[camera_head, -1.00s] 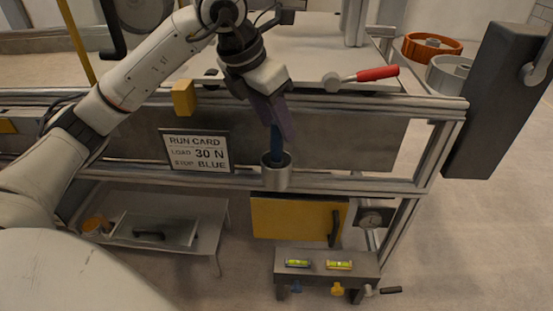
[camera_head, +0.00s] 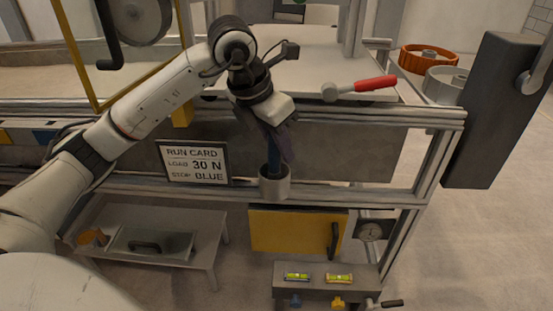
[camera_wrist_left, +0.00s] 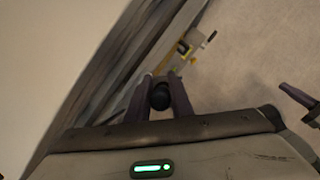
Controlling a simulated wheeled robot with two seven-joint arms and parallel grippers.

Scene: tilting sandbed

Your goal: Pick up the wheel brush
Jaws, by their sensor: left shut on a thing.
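In the left wrist view a dark round end (camera_wrist_left: 160,96), seemingly the handle's top, sits between the two fingers. My right gripper is not seen in the head view.
A run card (camera_head: 193,162) is left of the cup. A red-handled tool (camera_head: 375,84) lies on the bench above. A yellow panel (camera_head: 290,232) is below. A dark post (camera_head: 497,110) stands at right. A dark part (camera_wrist_left: 300,97) at the wrist view's right edge is unclear.

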